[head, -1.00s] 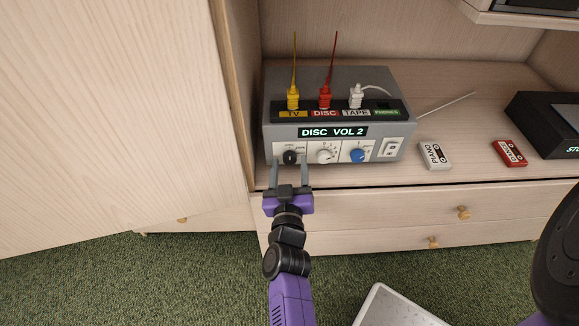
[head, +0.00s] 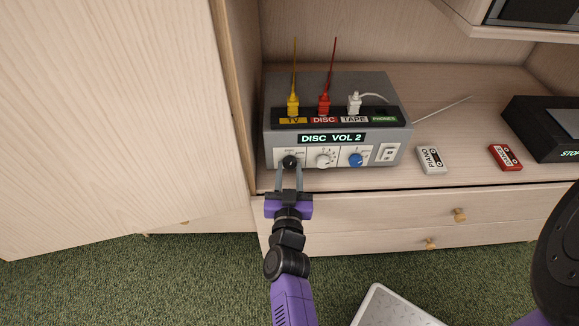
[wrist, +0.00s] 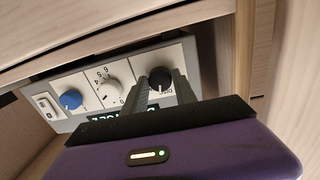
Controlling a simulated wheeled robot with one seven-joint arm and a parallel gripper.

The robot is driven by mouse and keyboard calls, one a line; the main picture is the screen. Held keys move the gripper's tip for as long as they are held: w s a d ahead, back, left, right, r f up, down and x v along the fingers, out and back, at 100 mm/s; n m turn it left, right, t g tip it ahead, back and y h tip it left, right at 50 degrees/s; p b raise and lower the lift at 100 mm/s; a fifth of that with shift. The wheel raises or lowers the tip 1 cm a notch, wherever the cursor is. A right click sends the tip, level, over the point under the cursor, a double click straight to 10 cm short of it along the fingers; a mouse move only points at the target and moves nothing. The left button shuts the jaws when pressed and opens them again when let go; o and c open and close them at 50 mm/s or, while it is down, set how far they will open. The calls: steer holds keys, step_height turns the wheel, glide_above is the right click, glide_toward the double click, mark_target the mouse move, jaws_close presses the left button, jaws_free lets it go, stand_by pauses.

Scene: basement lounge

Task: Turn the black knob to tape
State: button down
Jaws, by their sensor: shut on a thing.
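The black knob (head: 290,161) is at the left end of the front panel of a grey amplifier box (head: 340,86). The box's display (head: 332,138) reads "DISC VOL 2". My gripper (head: 289,168) is in front of the panel, its two fingers shut on the black knob from either side. In the wrist view the black knob (wrist: 160,77) shows between the fingertips.
Yellow, red and white plugs stand in the box's top, above labels TV, DISC and TAPE. A white cassette (head: 431,159), a red cassette (head: 505,157) and a black deck (head: 550,128) are to the right. A wooden panel (head: 120,110) stands close on the left.

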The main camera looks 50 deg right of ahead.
steer(key=shift+r+m+p, duration=0.2)
steer(key=shift+m+p, duration=0.7)
steer(key=shift+m, duration=0.3)
steer(key=shift+f+m+y+p, duration=0.15)
steer(key=shift+m+p, duration=0.3)
steer(key=shift+m, duration=0.4)
steer(key=shift+m+y+p, duration=0.15)
steer(key=shift+m+p, duration=0.25)
steer(key=shift+m, duration=0.45)
steer(key=c, duration=1)
jaws_free()
steer(key=v, duration=0.7)
steer(key=shift+s+a+p, duration=0.25)
steer(key=shift+a+p, duration=0.1)
steer(key=shift+p, duration=0.05)
